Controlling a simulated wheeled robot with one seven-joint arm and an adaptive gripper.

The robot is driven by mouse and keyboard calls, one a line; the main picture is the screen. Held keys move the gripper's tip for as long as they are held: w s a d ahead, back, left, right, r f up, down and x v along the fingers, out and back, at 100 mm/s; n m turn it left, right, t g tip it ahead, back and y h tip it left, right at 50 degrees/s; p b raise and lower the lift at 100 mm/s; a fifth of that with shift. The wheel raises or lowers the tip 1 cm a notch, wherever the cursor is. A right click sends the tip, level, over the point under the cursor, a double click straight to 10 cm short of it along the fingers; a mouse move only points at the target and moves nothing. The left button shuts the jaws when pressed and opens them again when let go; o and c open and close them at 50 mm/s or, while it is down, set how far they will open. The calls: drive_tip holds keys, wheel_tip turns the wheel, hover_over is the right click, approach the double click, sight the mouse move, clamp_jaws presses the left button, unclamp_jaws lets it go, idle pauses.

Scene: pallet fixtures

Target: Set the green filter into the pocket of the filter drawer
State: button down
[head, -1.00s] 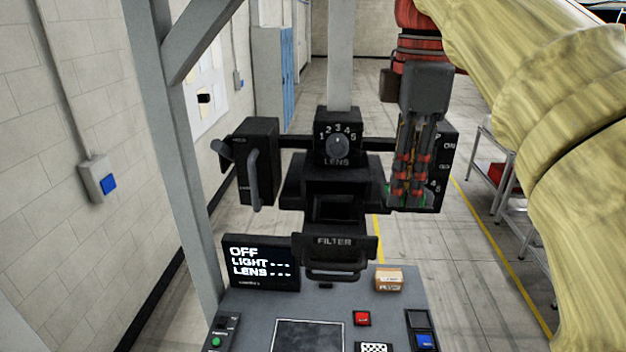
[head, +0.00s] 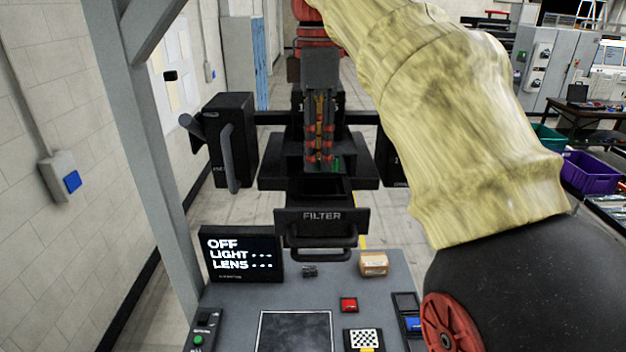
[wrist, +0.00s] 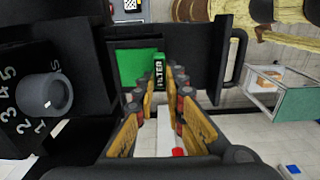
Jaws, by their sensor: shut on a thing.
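The green filter shows in the wrist view (wrist: 134,66) as a flat green plate with a lettered tab between the fingertips. My gripper (wrist: 165,82) is shut on that tab. In the head view my gripper (head: 320,165) points down above the open filter drawer (head: 321,216), and only a small bit of the green filter (head: 337,163) shows beside the fingers. The drawer's dark opening lies just below and in front of the fingertips. In the wrist view the drawer front (wrist: 218,60) is to the right of the filter. I cannot tell whether the filter touches the pocket.
The lens dial (wrist: 42,95) is left in the wrist view; my gripper hides it in the head view. A black block with a lever (head: 232,140) stands left. Below are the status screen (head: 241,254), a small tan box (head: 373,263) and the grey console (head: 240,315).

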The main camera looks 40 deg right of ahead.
sight(314, 175)
drive_tip(key=shift+w+f, duration=0.5)
drive_tip(key=shift+f, duration=1.75)
drive_tip(key=shift+f, duration=0.15)
drive_tip(key=c, duration=1.9)
unclamp_jaws()
drive_tip(key=shift+o, duration=0.3)
wheel_tip(314, 175, up, 11)
drive_tip(key=p, duration=0.3)
drive_tip(key=shift+w+f+p, duration=0.1)
drive_tip(key=shift+p, duration=0.2)
drive_tip(key=shift+r+p, duration=0.6)
drive_tip(key=shift+p, duration=0.05)
drive_tip(key=shift+r, duration=0.2)
